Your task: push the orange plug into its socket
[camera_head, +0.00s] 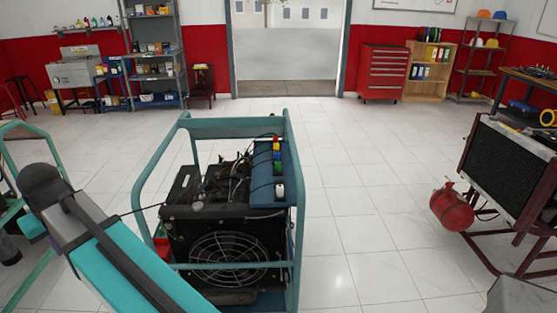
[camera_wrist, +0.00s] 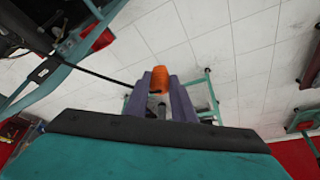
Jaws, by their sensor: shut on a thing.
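The orange plug (camera_wrist: 160,76) is in the wrist view, held between the two purple-grey fingers of my gripper (camera_wrist: 160,88). A black cable (camera_wrist: 100,75) runs from the left towards the plug. The plug is over pale floor tiles in that view, apart from any socket I can make out. In the head view my teal arm hides the gripper and plug. There the engine trainer (camera_head: 222,225) carries a blue panel (camera_head: 265,187) with a row of coloured connectors (camera_head: 277,155). I cannot tell which is the orange plug's socket.
A teal tube frame (camera_head: 155,165) surrounds the engine, close to my arm. A red tank (camera_head: 452,207) and a radiator stand (camera_head: 505,170) are at the right. A red tool cabinet (camera_head: 383,72) is at the back. The tiled floor between is clear.

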